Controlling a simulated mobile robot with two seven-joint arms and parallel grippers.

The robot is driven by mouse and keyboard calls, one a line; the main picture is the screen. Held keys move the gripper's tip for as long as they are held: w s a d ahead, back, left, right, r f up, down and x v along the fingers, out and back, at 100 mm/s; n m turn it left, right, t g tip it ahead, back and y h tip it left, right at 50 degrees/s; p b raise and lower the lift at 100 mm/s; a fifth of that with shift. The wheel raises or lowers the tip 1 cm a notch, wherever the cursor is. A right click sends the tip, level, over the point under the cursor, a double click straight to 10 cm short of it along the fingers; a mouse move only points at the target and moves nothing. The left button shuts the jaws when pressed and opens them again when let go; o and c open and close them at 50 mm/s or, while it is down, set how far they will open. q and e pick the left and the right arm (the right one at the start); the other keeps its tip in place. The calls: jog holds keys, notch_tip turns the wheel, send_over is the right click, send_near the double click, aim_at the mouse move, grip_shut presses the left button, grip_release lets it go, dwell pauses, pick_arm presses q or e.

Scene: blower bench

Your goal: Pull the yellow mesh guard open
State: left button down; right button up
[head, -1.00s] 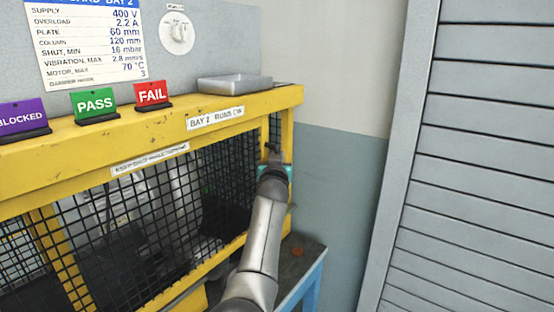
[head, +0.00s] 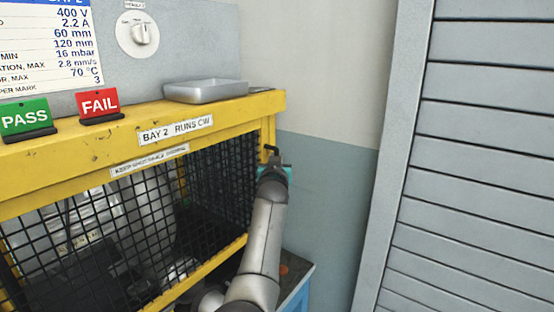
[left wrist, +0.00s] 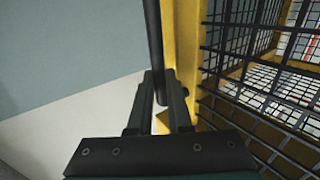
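The yellow mesh guard (head: 215,190) is a black wire grid in a yellow frame on the front of the bench. Its dark bar handle (left wrist: 154,45) stands by a yellow post in the left wrist view. My left gripper (head: 271,160) is at the guard's right end, near the corner post. In the left wrist view its two fingers (left wrist: 160,85) lie close on either side of the handle and look shut on it. The fingertips are too small to make out in the head view. My right gripper is not in view.
A metal tray (head: 205,92) sits on the yellow top beam, with FAIL (head: 99,104) and PASS (head: 25,118) signs to its left. A grey slatted shutter (head: 480,160) stands at the right. Bare wall (head: 325,180) lies between it and the bench.

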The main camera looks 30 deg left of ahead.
pick_arm(q)
jog(key=c, duration=1.1)
grip_release()
jog(key=p+v, duration=0.1)
jog(key=v, duration=1.4)
jog(key=shift+s+p, duration=0.15)
jog(key=shift+p, duration=0.15)
